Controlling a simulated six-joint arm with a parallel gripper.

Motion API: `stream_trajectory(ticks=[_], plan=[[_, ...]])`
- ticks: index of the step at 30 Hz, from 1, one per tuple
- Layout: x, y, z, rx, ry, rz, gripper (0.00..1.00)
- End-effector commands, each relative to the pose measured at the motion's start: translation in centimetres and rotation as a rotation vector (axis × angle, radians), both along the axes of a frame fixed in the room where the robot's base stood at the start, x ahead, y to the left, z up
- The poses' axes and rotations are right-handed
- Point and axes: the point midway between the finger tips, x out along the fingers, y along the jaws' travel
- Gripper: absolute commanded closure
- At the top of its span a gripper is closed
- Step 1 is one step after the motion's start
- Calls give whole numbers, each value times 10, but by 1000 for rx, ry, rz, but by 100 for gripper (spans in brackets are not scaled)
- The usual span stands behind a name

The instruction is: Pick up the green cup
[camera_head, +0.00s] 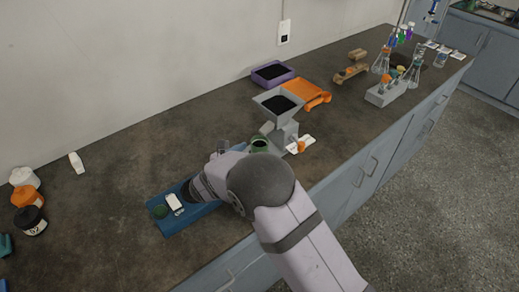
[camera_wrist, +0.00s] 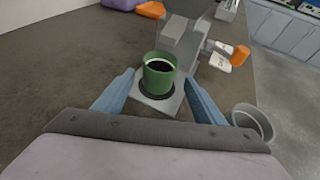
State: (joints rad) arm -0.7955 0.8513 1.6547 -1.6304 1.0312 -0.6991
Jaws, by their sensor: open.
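The green cup (camera_wrist: 158,76) stands upright on the grey base plate of the sieve shaker (camera_wrist: 187,38), with dark material inside it. In the head view the cup (camera_head: 260,145) shows only partly, just beyond my arm. My gripper (camera_wrist: 160,82) is open, with one blue finger on each side of the cup in the wrist view. I cannot tell whether either finger touches it. In the head view my arm hides the fingers. The shaker's grey hopper (camera_head: 279,103) holds black material above the base.
A blue tray (camera_head: 172,224) with a white item lies left of my arm. An orange tray (camera_head: 305,92) and a purple tray (camera_head: 272,74) stand behind the shaker. Open counter lies at the left.

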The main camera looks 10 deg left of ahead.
Motion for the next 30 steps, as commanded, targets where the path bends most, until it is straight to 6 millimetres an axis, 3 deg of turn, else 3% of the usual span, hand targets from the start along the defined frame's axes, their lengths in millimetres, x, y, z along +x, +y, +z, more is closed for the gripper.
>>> stream_trajectory(ticks=[7, 18, 28, 30], plan=[[7, -3, -2, 2, -1, -3, 36], [41, -15, -19, 1, -2, -4, 36], [45, -16, -22, 3, -1, -1, 36], [45, -16, -22, 2, -1, -2, 53]])
